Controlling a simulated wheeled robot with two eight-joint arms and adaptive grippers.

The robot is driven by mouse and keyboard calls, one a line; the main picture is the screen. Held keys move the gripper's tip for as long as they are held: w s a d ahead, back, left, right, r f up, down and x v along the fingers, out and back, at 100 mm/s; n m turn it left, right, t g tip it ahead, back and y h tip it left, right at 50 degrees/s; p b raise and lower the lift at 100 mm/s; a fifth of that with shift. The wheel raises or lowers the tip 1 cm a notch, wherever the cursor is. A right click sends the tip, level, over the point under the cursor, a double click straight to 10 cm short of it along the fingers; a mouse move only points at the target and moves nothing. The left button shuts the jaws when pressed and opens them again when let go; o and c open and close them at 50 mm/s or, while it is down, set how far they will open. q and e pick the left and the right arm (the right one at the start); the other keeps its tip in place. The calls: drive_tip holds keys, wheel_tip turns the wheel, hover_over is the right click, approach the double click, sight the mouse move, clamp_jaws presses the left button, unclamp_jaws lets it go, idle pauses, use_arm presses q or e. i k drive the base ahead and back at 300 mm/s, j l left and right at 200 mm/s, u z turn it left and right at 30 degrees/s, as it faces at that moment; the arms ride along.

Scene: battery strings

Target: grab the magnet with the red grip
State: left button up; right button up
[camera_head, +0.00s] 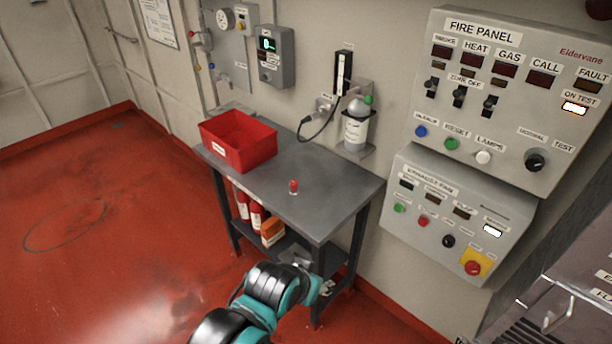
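A small object with a red grip (293,185) and a pale lower end stands on the grey table (325,213), right of the table's middle. It looks like the magnet, but it is too small here to make out detail. A teal and black arm of mine comes in at the bottom, from the lower left, and I take it for my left arm. Its far end lies low in front of the table, below and apart from the magnet. My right gripper is not in view.
A red bin (238,140) stands on the table's left end. A bottle (356,128) sits in a wall holder behind the table. Red bottles (257,216) and an orange box (272,232) are on the lower shelf. The fire panel (515,95) juts out at right. The tabletop around the magnet is clear.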

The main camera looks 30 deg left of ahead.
sight(293, 190)
drive_tip(key=i+j+z, duration=0.1)
drive_tip(key=j, duration=0.35)
drive_tip(key=i+j+z, duration=0.1)
drive_tip(key=j, duration=0.35)
drive_tip(key=i+j+z, duration=0.1)
drive_tip(key=i+j, duration=0.15)
drive_tip(key=j, duration=0.2)
drive_tip(key=i+j+z, duration=0.1)
drive_tip(key=j, duration=0.35)
drive_tip(key=i+j, duration=0.1)
drive_tip(key=j, duration=0.35)
drive_tip(key=z, duration=0.05)
